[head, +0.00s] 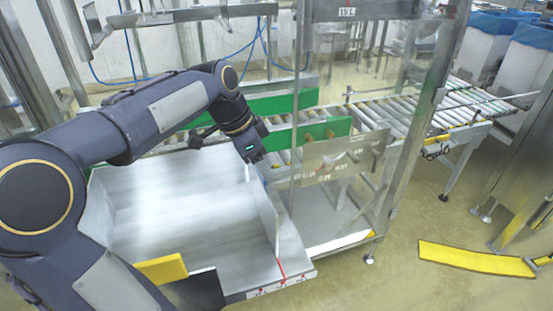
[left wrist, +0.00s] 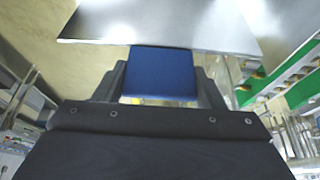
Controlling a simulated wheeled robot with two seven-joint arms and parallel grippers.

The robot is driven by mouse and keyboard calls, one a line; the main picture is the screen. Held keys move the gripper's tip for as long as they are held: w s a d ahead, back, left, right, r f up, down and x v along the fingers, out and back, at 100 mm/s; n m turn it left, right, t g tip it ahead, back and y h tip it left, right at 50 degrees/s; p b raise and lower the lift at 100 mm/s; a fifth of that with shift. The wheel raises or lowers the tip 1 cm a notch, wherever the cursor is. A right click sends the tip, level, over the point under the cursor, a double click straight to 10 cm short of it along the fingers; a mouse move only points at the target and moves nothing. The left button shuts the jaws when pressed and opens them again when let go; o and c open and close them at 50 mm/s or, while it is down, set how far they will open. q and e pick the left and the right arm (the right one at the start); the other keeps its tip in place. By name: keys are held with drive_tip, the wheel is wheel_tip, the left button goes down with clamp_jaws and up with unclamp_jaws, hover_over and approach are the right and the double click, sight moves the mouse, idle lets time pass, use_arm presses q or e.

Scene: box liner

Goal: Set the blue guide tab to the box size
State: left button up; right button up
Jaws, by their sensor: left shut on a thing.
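The blue guide tab (left wrist: 160,72) shows in the left wrist view, between the two dark fingers of my left gripper (left wrist: 161,84), which is shut on it. In the head view my left gripper (head: 254,158) is at the far end of the upright metal guide plate (head: 264,212), and it hides the tab. The plate stands on the right part of the metal tray (head: 160,215). A red line (head: 281,268) and small printed marks (head: 282,285) show at the tray's front right edge, close to the plate's near end. My right gripper is not in view.
A yellow block (head: 162,268) sits at the tray's front edge. Behind the tray are green rails (head: 282,105) and a roller conveyor (head: 375,115). A metal frame post (head: 410,130) and clear panel (head: 335,158) stand to the right. A yellow floor strip (head: 475,258) lies at far right.

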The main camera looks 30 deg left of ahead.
use_arm(q)
drive_tip(key=shift+s+a, duration=0.2)
drive_tip(key=o, duration=1.4)
drive_tip(key=v, duration=0.8)
drive_tip(key=shift+d+f, duration=0.1)
drive_tip(key=shift+d, duration=0.05)
